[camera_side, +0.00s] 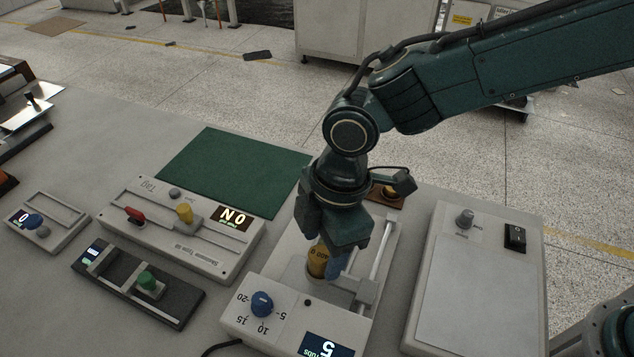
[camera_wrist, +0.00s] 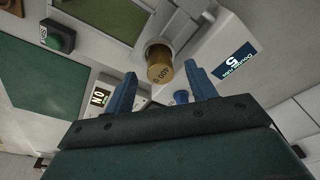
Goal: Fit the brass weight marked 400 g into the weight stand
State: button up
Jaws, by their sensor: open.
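The brass weight marked 400 g (camera_side: 317,261) stands at a grey round seat on the pale device with the "5" display, just below my gripper (camera_side: 325,255). In the wrist view the weight (camera_wrist: 159,66) shows its marking, upside down, between and slightly beyond the tips of my gripper (camera_wrist: 159,74). The two blue fingers are spread apart, with gaps on both sides of the weight. A brown block (camera_side: 378,198) with a brass piece on it is partly hidden behind my wrist; I cannot tell whether it is the weight stand.
The device has a blue knob (camera_side: 262,304) in front and a metal rail (camera_side: 382,250) at right. A grey panel box (camera_side: 475,280) stands to the right. A slider box (camera_side: 180,228) and a dark slider unit (camera_side: 138,283) are left. A green mat (camera_side: 235,168) lies clear behind.

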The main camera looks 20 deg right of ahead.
jog(key=shift+a+f, duration=0.15)
jog(key=shift+f, duration=0.8)
grip_shut()
